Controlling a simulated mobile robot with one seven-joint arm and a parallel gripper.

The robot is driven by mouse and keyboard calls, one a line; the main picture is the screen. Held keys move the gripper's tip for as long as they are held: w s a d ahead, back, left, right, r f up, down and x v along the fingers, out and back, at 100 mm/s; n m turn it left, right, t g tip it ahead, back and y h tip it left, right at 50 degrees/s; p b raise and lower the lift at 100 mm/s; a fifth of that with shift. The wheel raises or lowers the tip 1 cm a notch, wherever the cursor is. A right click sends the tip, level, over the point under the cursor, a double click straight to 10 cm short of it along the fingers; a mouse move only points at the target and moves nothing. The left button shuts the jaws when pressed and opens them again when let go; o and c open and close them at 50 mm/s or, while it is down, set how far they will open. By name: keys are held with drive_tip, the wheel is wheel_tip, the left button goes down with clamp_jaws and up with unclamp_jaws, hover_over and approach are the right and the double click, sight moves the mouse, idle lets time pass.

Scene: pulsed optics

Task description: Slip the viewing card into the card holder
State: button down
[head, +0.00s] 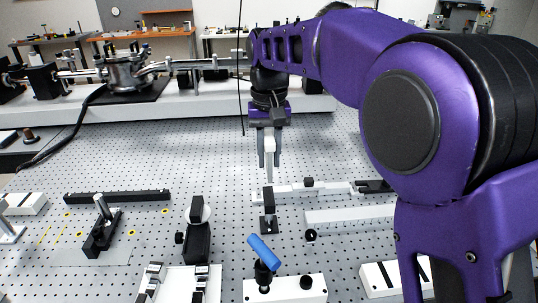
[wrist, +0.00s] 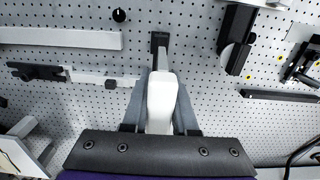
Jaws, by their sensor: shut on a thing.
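My gripper (head: 268,163) points down over the perforated table, shut on a pale, narrow piece that I take to be the viewing card (head: 269,146). In the wrist view, the card (wrist: 161,100) lies between the two grey fingers of my gripper (wrist: 160,122) and narrows to a grey far end. A small black stand with a flat base (head: 268,224), likely the card holder, is below the gripper in the head view. Its dark part (wrist: 159,38) shows at the card's far end in the wrist view. I cannot tell whether card and stand touch.
A white rail (head: 315,188) with a black knob lies close behind and right of the stand. A black mount with a round disc (head: 198,235) is to the left. A tilted blue cylinder (head: 263,248) stands in front. The table behind the gripper is mostly clear.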

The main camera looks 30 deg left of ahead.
drive_tip(key=shift+w+a, duration=0.2)
drive_tip(key=shift+w, duration=0.05)
idle(0.4)
drive_tip(key=b, duration=0.3)
hover_over(269, 196)
drive_tip(key=shift+f, duration=2.8)
drive_tip(key=shift+f+b, duration=0.5)
drive_tip(key=shift+f, duration=0.6)
drive_tip(key=shift+f, duration=0.5)
drive_tip(key=c, duration=0.6)
unclamp_jaws()
drive_tip(key=shift+r, duration=0.1)
wheel_tip(269, 196, up, 21)
drive_tip(key=p, duration=0.4)
drive_tip(key=shift+r, duration=0.1)
